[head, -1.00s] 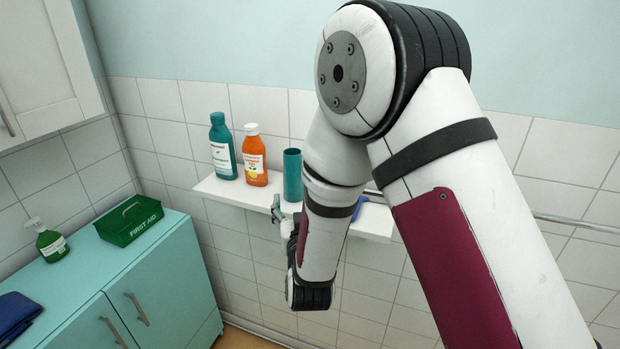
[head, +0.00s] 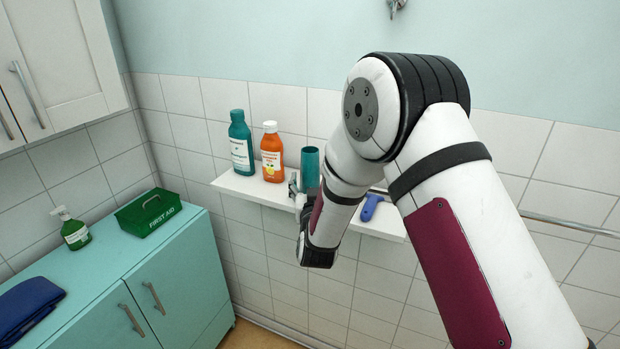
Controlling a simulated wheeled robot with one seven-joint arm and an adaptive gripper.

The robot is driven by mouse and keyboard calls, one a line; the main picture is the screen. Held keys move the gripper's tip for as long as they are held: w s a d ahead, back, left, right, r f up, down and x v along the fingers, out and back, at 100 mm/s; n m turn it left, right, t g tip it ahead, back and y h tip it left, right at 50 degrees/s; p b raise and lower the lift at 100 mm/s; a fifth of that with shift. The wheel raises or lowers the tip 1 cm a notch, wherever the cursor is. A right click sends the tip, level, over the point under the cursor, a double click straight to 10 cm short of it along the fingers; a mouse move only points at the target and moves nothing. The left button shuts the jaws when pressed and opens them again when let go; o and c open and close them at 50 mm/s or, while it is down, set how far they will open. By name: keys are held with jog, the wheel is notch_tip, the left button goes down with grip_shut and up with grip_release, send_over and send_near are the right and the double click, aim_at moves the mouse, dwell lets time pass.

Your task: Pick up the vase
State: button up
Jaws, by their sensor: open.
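The vase is most likely the plain teal cylinder (head: 310,166) standing upright on the white wall shelf, right of the orange bottle. My arm partly hides its lower right side. My gripper (head: 294,184) is small in the view, at the shelf's front edge, just left of and in front of the vase's lower part. It is open, and I see nothing between its fingers. I cannot tell whether a finger touches the vase.
On the white shelf (head: 232,186) stand a teal bottle (head: 240,145) and an orange bottle (head: 272,155), close left of the vase. A blue item (head: 370,207) lies right of it. A rail runs along the wall. A teal cabinet (head: 180,285) stands at left.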

aim_at(310, 170)
jog(key=shift+w+a+r, duration=0.1)
jog(key=shift+w+a, duration=0.1)
jog(key=shift+w, duration=0.7)
jog(key=shift+w+a, duration=0.2)
jog(key=shift+w, duration=0.7)
jog(key=c, duration=1.5)
jog(key=shift+r, duration=0.15)
jog(key=shift+c, duration=0.3)
jog(key=shift+r+b, duration=0.3)
jog(key=shift+r, duration=1.05)
jog(key=s+d+r, duration=0.1)
jog(key=s+d, duration=0.2)
jog(key=s, duration=0.4)
jog(key=s+d+r, duration=0.1)
jog(key=s+d, duration=0.2)
jog(key=s, duration=0.4)
jog(key=shift+s+d+b, duration=0.15)
jog(key=shift+d+b, duration=0.15)
jog(key=shift+d, duration=0.1)
jog(key=shift+s, duration=0.1)
